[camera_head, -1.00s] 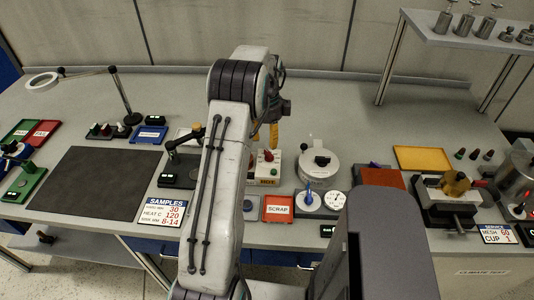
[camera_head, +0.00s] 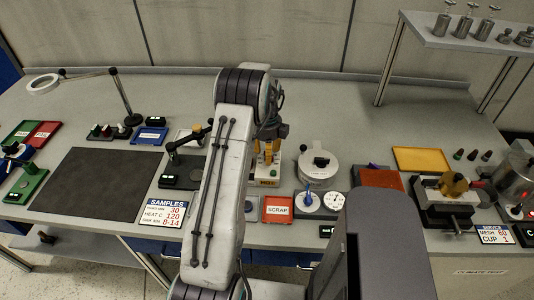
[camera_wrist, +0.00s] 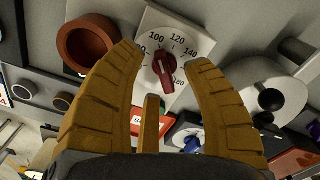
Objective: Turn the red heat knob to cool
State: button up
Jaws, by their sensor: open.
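The red heat knob (camera_wrist: 163,66) sits on a white dial plate (camera_wrist: 150,24) with printed numbers around it in the wrist view. My gripper (camera_wrist: 164,54) is open, with one yellow finger on each side of the knob. Gaps show between the fingers and the knob, and a shorter yellow part stands below it. I cannot tell surely which number the knob points to. In the head view my gripper (camera_head: 269,150) points down over the box with the HOT label (camera_head: 267,183), and it hides the knob there.
A reddish-brown round cup (camera_wrist: 88,42) stands left of the dial in the wrist view. A round grey-white device (camera_head: 318,168) stands right of the box. A red SCRAP tray (camera_head: 278,210) and a blue-knobbed dial unit (camera_head: 311,199) lie in front.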

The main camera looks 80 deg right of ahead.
jog(key=shift+f, duration=0.65)
jog(key=shift+c, duration=0.2)
grip_shut()
